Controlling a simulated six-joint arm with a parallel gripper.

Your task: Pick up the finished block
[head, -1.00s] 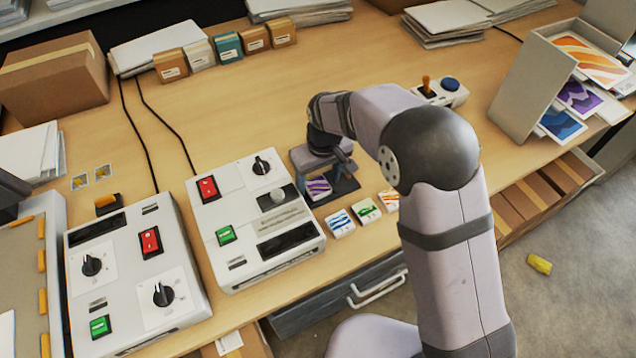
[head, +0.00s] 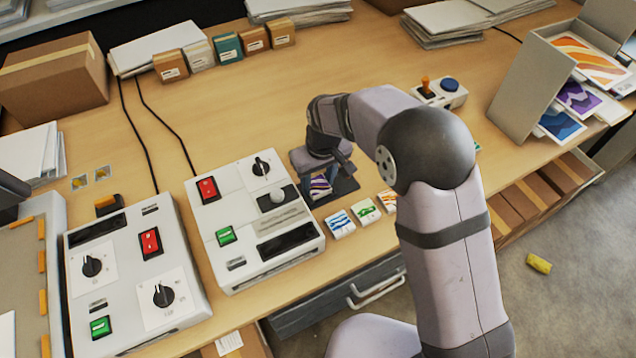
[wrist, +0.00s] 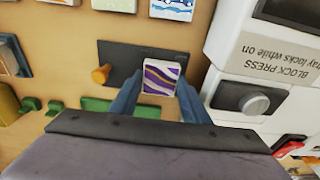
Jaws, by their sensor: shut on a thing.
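The finished block (head: 320,187) is a small white-edged block with purple and yellow stripes on top. In the wrist view the block (wrist: 161,77) sits between my two blue fingers over the dark tray (wrist: 118,52). My gripper (head: 321,180) points down at the tray beside the press, and in the wrist view my gripper (wrist: 159,88) is shut on the block, a finger on each side. The tray also shows in the head view (head: 345,187). Whether the block touches the tray is hard to tell. My wrist hides part of the tray in the head view.
The block press (head: 255,222) stands close left of the tray. A blue-striped block (head: 340,223) and a green one (head: 365,211) lie in a row near the front edge. An orange peg (wrist: 101,74) stands by the tray.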

